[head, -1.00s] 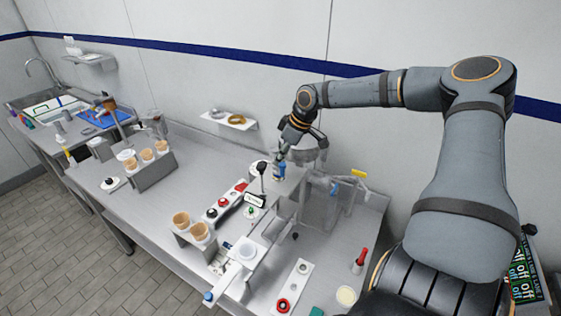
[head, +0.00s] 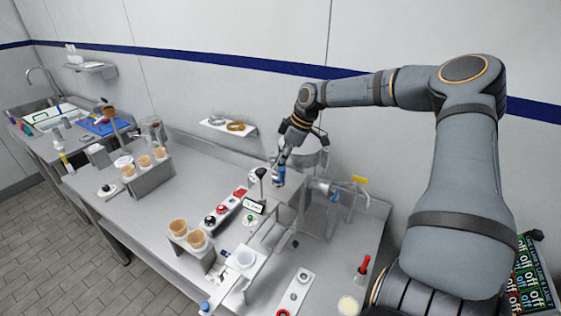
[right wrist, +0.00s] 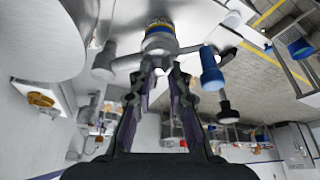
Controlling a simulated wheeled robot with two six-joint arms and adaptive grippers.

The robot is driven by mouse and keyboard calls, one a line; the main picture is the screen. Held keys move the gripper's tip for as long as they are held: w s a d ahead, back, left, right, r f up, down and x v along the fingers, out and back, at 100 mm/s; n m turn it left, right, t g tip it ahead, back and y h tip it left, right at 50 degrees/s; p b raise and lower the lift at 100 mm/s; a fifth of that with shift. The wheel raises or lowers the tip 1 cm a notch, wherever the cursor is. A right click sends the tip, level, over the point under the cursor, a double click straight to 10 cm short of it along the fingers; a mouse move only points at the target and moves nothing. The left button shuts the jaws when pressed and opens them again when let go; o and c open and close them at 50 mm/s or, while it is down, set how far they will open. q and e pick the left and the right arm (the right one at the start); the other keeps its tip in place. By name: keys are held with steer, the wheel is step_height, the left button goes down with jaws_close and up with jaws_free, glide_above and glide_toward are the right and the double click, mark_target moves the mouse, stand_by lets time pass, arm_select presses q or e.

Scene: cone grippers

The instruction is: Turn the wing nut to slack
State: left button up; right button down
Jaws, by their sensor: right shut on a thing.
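The wing nut (right wrist: 157,45) shows in the right wrist view as a grey piece with arms spreading to both sides, below a blue and yellow collar (right wrist: 158,26). My right gripper (right wrist: 161,70) has its fingertips on the middle of it, shut on it. In the head view my right gripper (head: 282,166) reaches down beside a steel housing at the back of the counter. The wing nut is too small and covered there to make out. My left gripper is in neither view.
A blue handle (right wrist: 211,70) hangs close to the right of my fingers in the wrist view. In the head view a row of buttons (head: 225,207), cone holders (head: 188,235) and a red-handled tool (head: 364,265) stand on the counter. The counter's left middle is mostly clear.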

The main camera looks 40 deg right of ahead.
steer(key=c, duration=1.3)
jaws_free()
steer(key=shift+d, duration=0.1)
steer(key=v, duration=1.2)
steer(key=shift+s, duration=0.1)
